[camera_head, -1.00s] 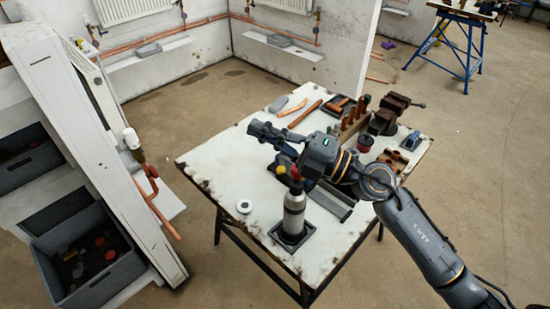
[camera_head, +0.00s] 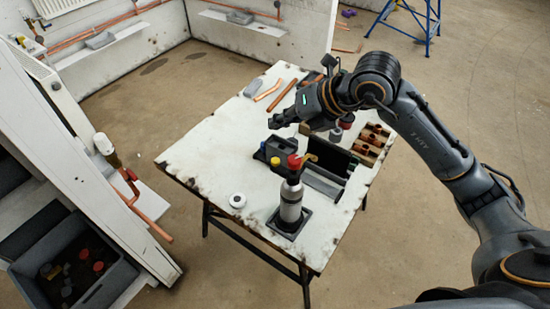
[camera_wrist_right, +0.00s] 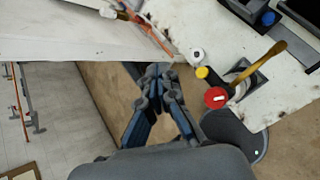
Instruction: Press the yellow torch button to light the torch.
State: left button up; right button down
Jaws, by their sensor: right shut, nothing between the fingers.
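The torch (camera_head: 291,203) is a silver bottle standing upright in a dark square holder (camera_head: 289,228) near the table's front edge. It has a red cap (camera_head: 294,161) and a brass nozzle. Its yellow button (camera_head: 275,161) shows just left of the cap. No flame shows. In the right wrist view the yellow button (camera_wrist_right: 202,72) lies beside the red cap (camera_wrist_right: 215,97), right of my fingers. My right gripper (camera_head: 276,123) is shut and empty, above and slightly left of the torch in the picture, apart from it. It also shows in the wrist view (camera_wrist_right: 157,72). My left gripper is out of view.
The table (camera_head: 205,150) also holds a white round roll (camera_head: 237,200), a dark tray, copper fittings (camera_head: 371,140) and copper pipes. A leaning white panel with a pipe stands left, with a grey crate (camera_head: 85,295) below. The table's left part is clear.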

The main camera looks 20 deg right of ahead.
jog(key=b, duration=0.5)
send_over(275, 163)
jog(key=d, duration=0.1)
notch_tip(275, 163, down, 8)
jog(key=shift+r, duration=0.1)
jog(key=shift+w+f+b, duration=0.1)
jog(key=shift+f+b, duration=0.4)
jog(key=shift+b, duration=0.2)
jog(key=shift+f, duration=0.1)
dwell(0.5)
jog(key=shift+f+b, duration=0.35)
jog(key=shift+b, duration=0.15)
jog(key=shift+f+b, duration=0.5)
jog(key=shift+f, duration=0.1)
dwell(0.5)
jog(key=shift+r, duration=0.15)
jog(key=shift+r+p, duration=0.65)
jog(key=shift+r, duration=0.3)
